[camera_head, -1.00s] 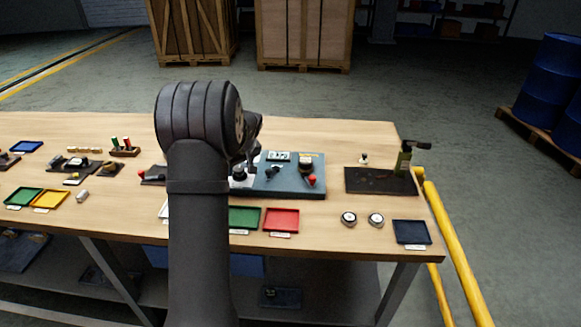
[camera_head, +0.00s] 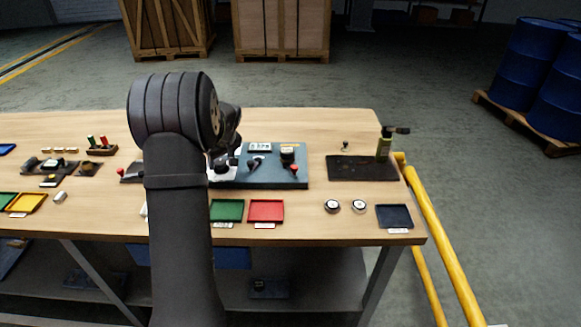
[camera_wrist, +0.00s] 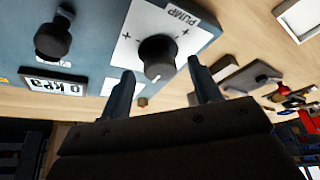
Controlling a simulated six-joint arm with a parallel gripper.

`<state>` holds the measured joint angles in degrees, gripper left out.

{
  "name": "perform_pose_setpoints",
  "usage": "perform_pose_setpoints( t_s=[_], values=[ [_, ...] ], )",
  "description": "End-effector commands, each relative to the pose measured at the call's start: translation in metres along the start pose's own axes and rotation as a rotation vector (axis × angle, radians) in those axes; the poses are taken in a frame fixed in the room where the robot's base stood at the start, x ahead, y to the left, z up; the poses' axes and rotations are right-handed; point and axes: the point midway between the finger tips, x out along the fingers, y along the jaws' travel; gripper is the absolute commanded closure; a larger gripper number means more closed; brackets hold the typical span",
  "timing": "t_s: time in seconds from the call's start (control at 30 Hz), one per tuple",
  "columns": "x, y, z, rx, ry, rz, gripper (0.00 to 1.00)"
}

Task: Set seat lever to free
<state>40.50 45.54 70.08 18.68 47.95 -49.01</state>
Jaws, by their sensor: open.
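A blue-grey panel (camera_head: 272,179) lies on the bench, right of my arm in the head view. It carries a black lever (camera_head: 254,162), a red-tipped lever (camera_head: 294,169), a dark round part (camera_head: 287,155) and a display (camera_head: 260,147). I cannot read which lever is the seat lever. In the wrist view my gripper (camera_wrist: 161,73) is open, its two fingers apart near a black knob (camera_wrist: 157,56) on a white plate marked PUMP. A black-knobbed lever (camera_wrist: 53,38) and a kPa display (camera_wrist: 52,81) sit to the left. The fingers are hidden in the head view.
Green (camera_head: 227,211) and red (camera_head: 266,211) trays lie in front of the panel. Two round gauges (camera_head: 332,206) and a dark tray (camera_head: 394,217) are to the right. Bare wood lies behind the panel.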

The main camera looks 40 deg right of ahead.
Motion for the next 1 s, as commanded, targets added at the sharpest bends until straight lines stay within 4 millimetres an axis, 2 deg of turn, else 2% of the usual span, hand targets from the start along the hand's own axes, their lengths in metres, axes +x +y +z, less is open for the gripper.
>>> perform_pose_setpoints(
  t_s=[0.2, 0.27, 0.37, 0.43, 0.57, 0.7, 0.8, 0.9, 1.0],
  values=[
    [0.0, 0.0, 0.0, 0.0, 0.0, 0.0, 0.43],
    [-0.001, 0.001, -0.001, 0.002, 0.001, 0.001, 0.54],
    [-0.015, 0.007, -0.007, 0.027, 0.004, 0.006, 0.57],
    [-0.028, 0.024, -0.002, 0.073, -0.021, 0.007, 0.57],
    [-0.079, 0.07, 0.016, 0.223, -0.108, 0.021, 0.57],
    [-0.146, 0.118, 0.048, 0.431, -0.225, 0.064, 0.57],
    [-0.187, 0.14, 0.07, 0.564, -0.295, 0.099, 0.57],
    [-0.216, 0.152, 0.086, 0.661, -0.344, 0.127, 0.57],
    [-0.23, 0.158, 0.095, 0.711, -0.369, 0.142, 0.57]
  ],
)
